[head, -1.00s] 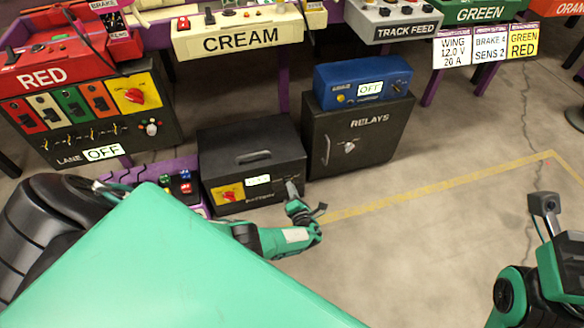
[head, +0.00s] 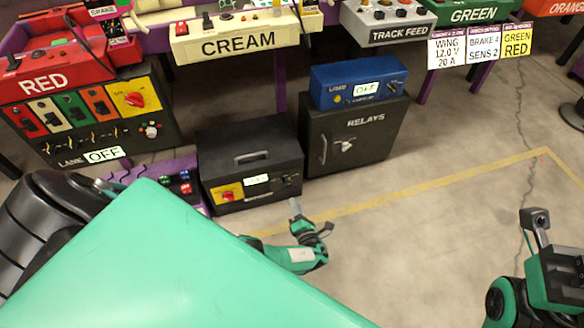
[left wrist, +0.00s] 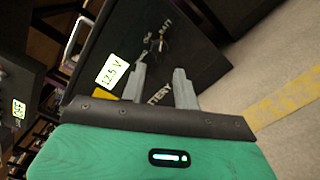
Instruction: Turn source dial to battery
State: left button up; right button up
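The black battery box (head: 250,160) stands on the floor, with a yellow panel and red knob (head: 227,193) on its front. In the left wrist view its front shows a 12.5 V display (left wrist: 112,71) and the BATTERY lettering. I cannot read which dial is labelled source; another red dial (head: 135,99) sits on a yellow panel of the lane box. My left gripper (head: 296,207) is in front of the battery box's right end, apart from it. In the left wrist view its fingers (left wrist: 159,86) are spread and empty. My right gripper (head: 535,216) is far right over bare floor.
The relays box (head: 370,135) with a silver knob stands right of the battery box. A blue box (head: 330,82) reading OFF lies on it. The lane box (head: 70,140) also reads OFF.

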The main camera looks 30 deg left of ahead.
pick_arm(q)
jog(key=v, duration=0.5)
jog(key=shift+s+d+p, duration=0.2)
jog(key=shift+d+p, duration=0.05)
jog(key=shift+p, duration=0.1)
